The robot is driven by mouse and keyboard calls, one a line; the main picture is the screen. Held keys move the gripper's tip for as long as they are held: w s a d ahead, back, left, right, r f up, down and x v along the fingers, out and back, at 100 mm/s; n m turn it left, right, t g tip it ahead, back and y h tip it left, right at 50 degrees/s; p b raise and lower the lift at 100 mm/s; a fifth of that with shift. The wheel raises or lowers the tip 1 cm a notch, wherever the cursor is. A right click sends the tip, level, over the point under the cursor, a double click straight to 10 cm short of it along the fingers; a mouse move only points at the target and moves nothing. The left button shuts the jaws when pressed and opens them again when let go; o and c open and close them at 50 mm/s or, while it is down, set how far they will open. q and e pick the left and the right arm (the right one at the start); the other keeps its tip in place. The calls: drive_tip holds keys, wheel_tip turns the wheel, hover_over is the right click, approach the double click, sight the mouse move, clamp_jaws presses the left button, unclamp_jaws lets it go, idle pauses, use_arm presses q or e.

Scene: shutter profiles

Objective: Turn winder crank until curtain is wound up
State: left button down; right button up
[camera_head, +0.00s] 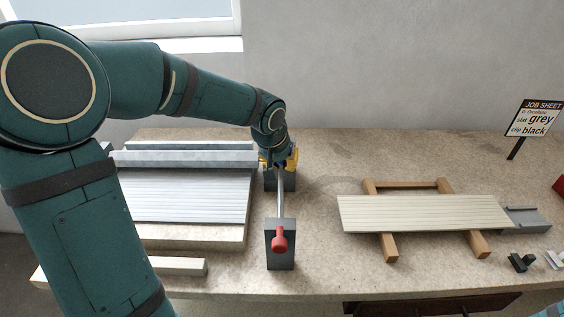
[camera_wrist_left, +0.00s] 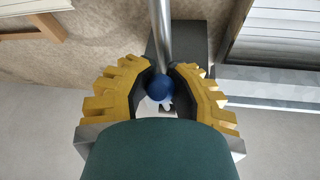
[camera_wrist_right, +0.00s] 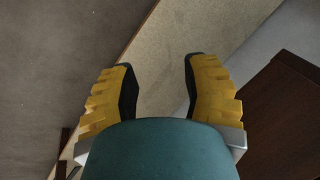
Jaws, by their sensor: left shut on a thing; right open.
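My left gripper (camera_head: 279,160) is at the far end of a metal rod, beside the winder. In the left wrist view its yellow fingers (camera_wrist_left: 160,72) are shut on a blue knob (camera_wrist_left: 157,88). The rod (camera_head: 281,200) runs toward a dark block (camera_head: 280,254) with a red knob (camera_head: 280,240) at the near end; a second grey block (camera_head: 287,182) stands under the gripper. The pale slatted curtain (camera_head: 185,197) lies flat to the left, with a grey bar (camera_head: 190,159) across its far end. My right gripper (camera_wrist_right: 160,75) is open and empty.
A cream slatted panel (camera_head: 420,213) rests on a wooden frame (camera_head: 388,247) at the right. A job sheet sign (camera_head: 540,118) stands behind it. Small dark and grey parts (camera_head: 521,262) lie at the right front. The tabletop (camera_head: 325,265) is clear between winder and frame.

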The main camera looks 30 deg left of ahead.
use_arm(q)
drive_tip(key=shift+s+f, duration=0.15)
drive_tip(key=shift+s, duration=0.05)
drive_tip(key=shift+h+p, duration=0.4)
drive_tip(key=shift+p, duration=0.2)
idle(0.9)
drive_tip(key=c, duration=0.8)
unclamp_jaws()
drive_tip(key=shift+s+a, duration=0.1)
drive_tip(key=shift+s, duration=0.15)
drive_tip(key=shift+o, duration=0.2)
drive_tip(key=shift+w, duration=0.1)
drive_tip(key=shift+w, duration=0.1)
drive_tip(key=shift+r, duration=0.55)
drive_tip(key=v, duration=1.1)
drive_tip(key=shift+s, duration=0.4)
